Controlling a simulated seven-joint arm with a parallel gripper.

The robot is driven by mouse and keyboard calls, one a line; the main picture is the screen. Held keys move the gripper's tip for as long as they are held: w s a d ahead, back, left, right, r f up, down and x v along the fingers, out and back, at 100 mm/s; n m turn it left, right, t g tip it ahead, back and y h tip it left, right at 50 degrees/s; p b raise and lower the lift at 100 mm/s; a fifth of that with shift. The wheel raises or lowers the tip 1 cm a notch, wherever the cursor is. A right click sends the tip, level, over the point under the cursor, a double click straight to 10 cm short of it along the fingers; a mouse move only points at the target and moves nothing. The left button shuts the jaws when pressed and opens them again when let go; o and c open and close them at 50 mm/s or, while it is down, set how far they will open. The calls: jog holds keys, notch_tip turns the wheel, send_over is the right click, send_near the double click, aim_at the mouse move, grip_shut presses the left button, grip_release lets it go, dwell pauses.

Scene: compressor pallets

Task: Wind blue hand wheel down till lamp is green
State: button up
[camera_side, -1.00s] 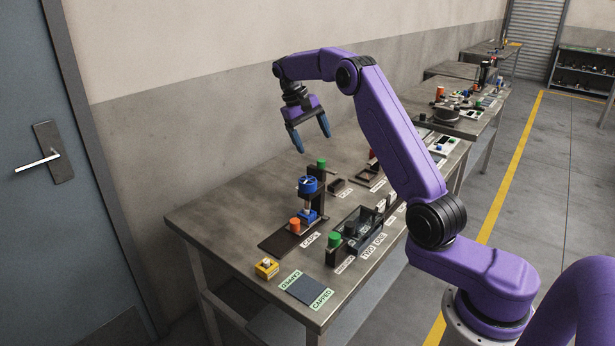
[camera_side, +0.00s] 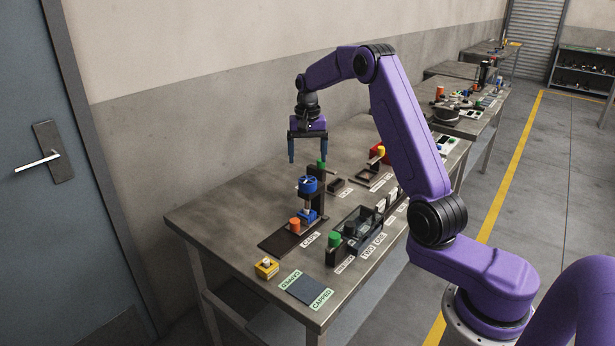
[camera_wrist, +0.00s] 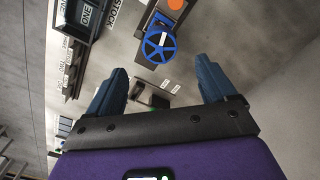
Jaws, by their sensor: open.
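The blue hand wheel (camera_side: 308,184) sits on top of a small press on a dark stand, near the middle of the bench in the side view. It also shows in the wrist view (camera_wrist: 160,47), as a spoked blue ring with a white mark, ahead of the fingers. My gripper (camera_side: 307,160) is open and empty, pointing down above and slightly behind the wheel, apart from it. Its two blue fingers show in the wrist view (camera_wrist: 160,75) on either side below the wheel.
An orange cylinder (camera_side: 295,225) stands in front of the press on a dark plate. A yellow box (camera_side: 266,268) is near the bench's front left. A dark tray (camera_side: 365,232) and a green-topped block (camera_side: 334,243) stand to the right. The bench's left rear is clear.

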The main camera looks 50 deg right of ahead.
aim_at(308, 180)
notch_tip(308, 180, down, 8)
jog(key=shift+r, duration=0.25)
jog(key=c, duration=1.1)
jog(key=shift+o, duration=0.2)
